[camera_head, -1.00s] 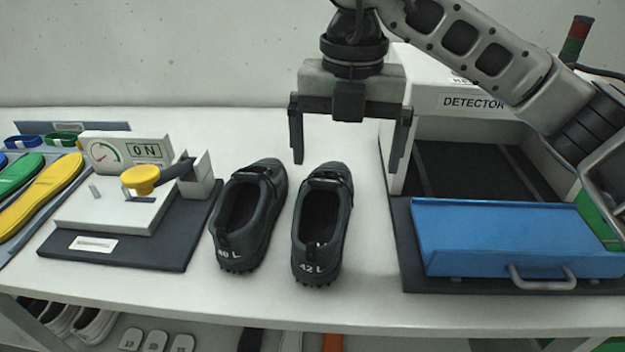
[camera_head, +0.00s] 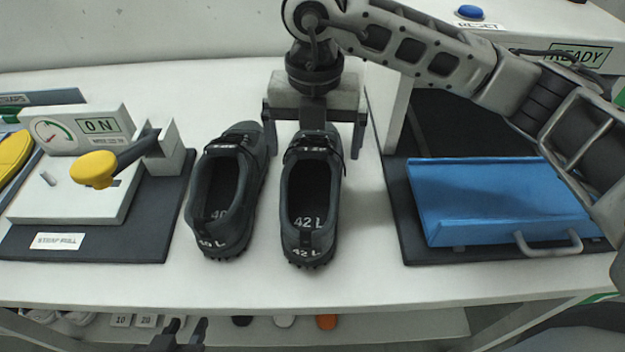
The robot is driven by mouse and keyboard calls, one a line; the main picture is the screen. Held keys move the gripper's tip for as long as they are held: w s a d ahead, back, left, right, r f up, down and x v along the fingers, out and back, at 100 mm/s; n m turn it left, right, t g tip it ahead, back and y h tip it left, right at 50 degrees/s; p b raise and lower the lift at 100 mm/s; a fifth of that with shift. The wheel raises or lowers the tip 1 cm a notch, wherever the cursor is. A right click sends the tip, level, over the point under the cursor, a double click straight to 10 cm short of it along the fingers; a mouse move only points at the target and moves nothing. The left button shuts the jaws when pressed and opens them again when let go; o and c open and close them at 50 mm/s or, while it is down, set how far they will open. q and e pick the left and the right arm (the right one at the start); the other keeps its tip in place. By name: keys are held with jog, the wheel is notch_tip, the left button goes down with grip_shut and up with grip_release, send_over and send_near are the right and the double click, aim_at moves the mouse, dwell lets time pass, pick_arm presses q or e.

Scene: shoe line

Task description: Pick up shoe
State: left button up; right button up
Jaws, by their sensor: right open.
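Two dark grey shoes stand upright side by side on the white table, heels towards me. The left shoe (camera_head: 226,190) is marked 40 L and the right shoe (camera_head: 311,200) is marked 42 L. My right gripper (camera_head: 314,150) points down over the toe end of the 42 L shoe. It is open, with one finger in the gap between the shoes and the other on the right of the 42 L shoe. I cannot tell whether it touches the shoe. My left gripper (camera_head: 186,330) shows only partly at the bottom edge, in front of the table.
At left is a press (camera_head: 75,195) with a yellow knob, a gauge and an ON sign. At right a blue tray (camera_head: 500,205) with a handle sits on a dark base before the detector. White table is clear in front of the shoes. A lower shelf holds small items.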

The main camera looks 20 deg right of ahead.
aim_at(313, 186)
jog(key=f, duration=0.3)
jog(key=f+p, duration=0.1)
jog(key=f, duration=0.1)
jog(key=shift+s+a+f, duration=0.1)
jog(key=shift+s+a, duration=0.05)
jog(key=shift+s, duration=0.1)
jog(key=shift+c, duration=0.3)
jog(key=c, duration=1)
jog(key=shift+r, duration=0.2)
